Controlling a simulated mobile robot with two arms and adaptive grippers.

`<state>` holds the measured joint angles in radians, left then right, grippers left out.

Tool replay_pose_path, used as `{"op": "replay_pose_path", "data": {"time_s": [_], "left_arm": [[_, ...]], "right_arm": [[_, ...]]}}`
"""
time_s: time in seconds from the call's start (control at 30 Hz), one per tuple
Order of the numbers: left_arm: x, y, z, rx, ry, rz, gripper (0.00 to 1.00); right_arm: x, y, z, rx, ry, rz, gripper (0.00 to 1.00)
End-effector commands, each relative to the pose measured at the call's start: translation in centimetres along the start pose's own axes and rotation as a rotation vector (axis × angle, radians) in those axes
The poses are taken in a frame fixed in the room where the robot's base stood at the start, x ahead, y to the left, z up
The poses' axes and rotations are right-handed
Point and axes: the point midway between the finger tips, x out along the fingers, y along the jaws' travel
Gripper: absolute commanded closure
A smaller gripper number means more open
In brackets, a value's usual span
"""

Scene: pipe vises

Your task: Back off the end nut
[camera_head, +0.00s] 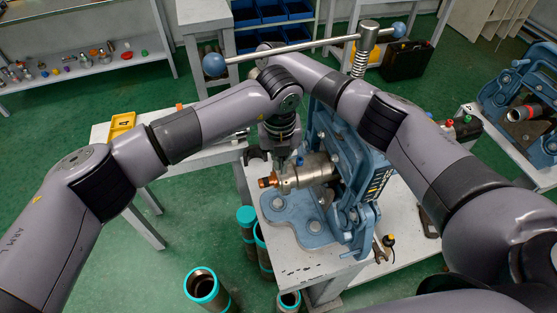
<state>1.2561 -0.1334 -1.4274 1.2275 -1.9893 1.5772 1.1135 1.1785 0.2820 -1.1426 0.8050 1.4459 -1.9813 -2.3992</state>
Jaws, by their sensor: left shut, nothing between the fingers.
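A silver cylindrical fitting (306,172) is held roughly level in a blue pipe vise (352,165) on a grey bench. The copper-coloured end nut (268,181) is at its left end. My left gripper (281,150) points down just above and behind the fitting, apart from the nut; it is shut and empty. Its fingertips are small and partly lost against the dark parts around them. My right arm reaches in from the right, and its far end passes behind my left wrist; its gripper is hidden.
The vise's long handle (300,47) with blue ball ends spans above my wrists. Pipes with teal rims (202,286) stand on the floor in front of the bench. A yellow tray (122,124) is on the table at left. Another blue vise (520,90) is at right.

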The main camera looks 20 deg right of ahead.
Motion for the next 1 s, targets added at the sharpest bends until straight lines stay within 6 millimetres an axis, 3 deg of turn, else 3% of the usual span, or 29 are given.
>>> {"op": "replay_pose_path", "data": {"time_s": [0.03, 0.1, 0.43, 0.47, 0.7, 1.0], "left_arm": [[-0.1, 0.8, 2.1, -0.025, -0.049, 0.003, 1.0], [-0.1, 0.9, 2.7, -0.025, -0.05, 0.004, 1.0], [-0.1, 0.9, 3.2, -0.024, -0.05, 0.002, 1.0], [-0.1, 0.9, 3.2, -0.024, -0.049, 0.002, 1.0], [0.1, 1.0, 3.1, -0.024, -0.049, 0.004, 1.0], [0.1, 1.0, 3.1, -0.024, -0.047, 0.006, 1.0]], "right_arm": [[-0.5, 0.7, -1.3, -0.033, 0.035, -0.001, 1.0], [-0.5, 0.7, -1.3, -0.033, 0.035, -0.001, 1.0], [-0.4, 0.7, -1.3, -0.032, 0.037, -0.001, 1.0], [-0.4, 0.7, -1.3, -0.032, 0.037, -0.001, 0.86], [-0.1, 0.6, -1.3, -0.03, 0.04, -0.003, 0.7], [0.1, 0.4, -1.2, -0.026, 0.042, -0.007, 0.7]]}}
